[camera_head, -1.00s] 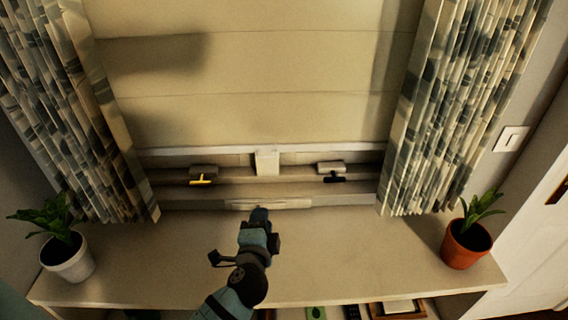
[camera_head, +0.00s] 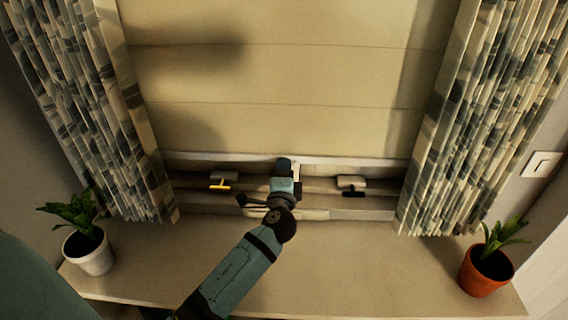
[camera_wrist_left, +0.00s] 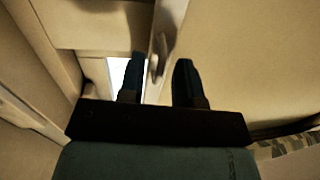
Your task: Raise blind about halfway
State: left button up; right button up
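The cream blind (camera_head: 280,75) hangs low over the window, with a pale bottom rail (camera_head: 225,158) a little above the sill. A small white tab at the rail's middle is mostly hidden behind my left gripper (camera_head: 285,164), which is at the rail. In the left wrist view, the two dark fingers of the left gripper (camera_wrist_left: 158,80) are apart. The edge of the rail (camera_wrist_left: 163,35) and a small rounded piece show between and beyond them. I cannot tell whether they touch it. My right gripper is not in view.
Patterned curtains hang left (camera_head: 90,110) and right (camera_head: 470,110) of the blind. A yellow window handle (camera_head: 220,185) and a black one (camera_head: 353,192) sit below it. A white-potted plant (camera_head: 90,250) and an orange-potted one (camera_head: 486,270) flank the clear wooden ledge (camera_head: 370,270).

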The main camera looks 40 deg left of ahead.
pick_arm(q)
jog(key=shift+x, duration=0.75)
grip_shut()
